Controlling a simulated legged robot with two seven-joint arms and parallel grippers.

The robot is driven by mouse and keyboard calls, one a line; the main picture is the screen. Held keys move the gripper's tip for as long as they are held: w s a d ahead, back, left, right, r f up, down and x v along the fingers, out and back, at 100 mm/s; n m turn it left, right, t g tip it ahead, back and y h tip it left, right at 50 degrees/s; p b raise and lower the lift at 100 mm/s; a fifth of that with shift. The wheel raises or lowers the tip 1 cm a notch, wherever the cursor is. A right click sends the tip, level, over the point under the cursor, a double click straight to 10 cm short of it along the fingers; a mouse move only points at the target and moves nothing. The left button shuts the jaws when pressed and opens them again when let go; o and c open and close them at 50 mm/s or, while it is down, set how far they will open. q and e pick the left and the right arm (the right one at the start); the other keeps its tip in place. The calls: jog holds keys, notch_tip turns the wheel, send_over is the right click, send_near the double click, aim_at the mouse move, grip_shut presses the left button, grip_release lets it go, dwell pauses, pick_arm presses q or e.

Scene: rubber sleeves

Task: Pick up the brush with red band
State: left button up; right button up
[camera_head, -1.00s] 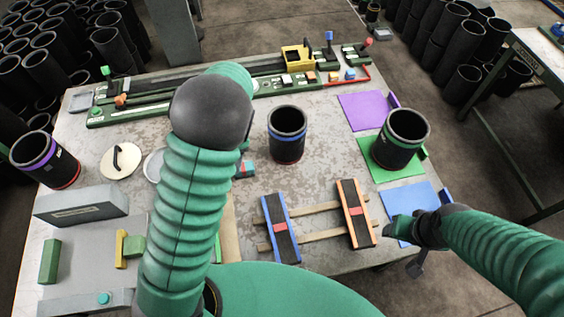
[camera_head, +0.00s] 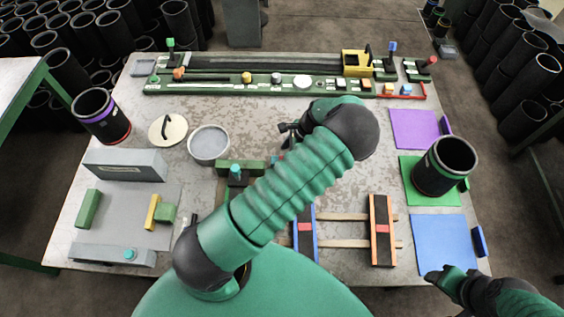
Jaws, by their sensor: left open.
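I cannot clearly make out a brush with a red band. A small red piece (camera_head: 279,158) shows at the edge of my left forearm, mostly hidden. Two dark blocks, one blue-edged (camera_head: 305,241) and one orange-edged (camera_head: 382,245), each carry a red band and lie across wooden strips. My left gripper (camera_head: 287,131) is open above the middle of the table, with nothing visible between its fingers. My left arm hides much of the table centre. My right gripper (camera_head: 440,274) is at the front right, near the blue mat (camera_head: 440,240); its jaws are unclear.
A purple-banded black sleeve (camera_head: 102,117) stands at the left, and another sleeve (camera_head: 441,168) on the green mat. A round dish (camera_head: 209,144), a lid (camera_head: 168,129) and a grey fixture (camera_head: 125,165) occupy the left. A green rail (camera_head: 210,85) spans the back. The purple mat (camera_head: 413,128) is clear.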

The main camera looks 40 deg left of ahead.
pick_arm(q)
jog(key=p+x, duration=0.1)
jog(key=x, duration=0.3)
jog(key=shift+f, duration=0.65)
grip_shut()
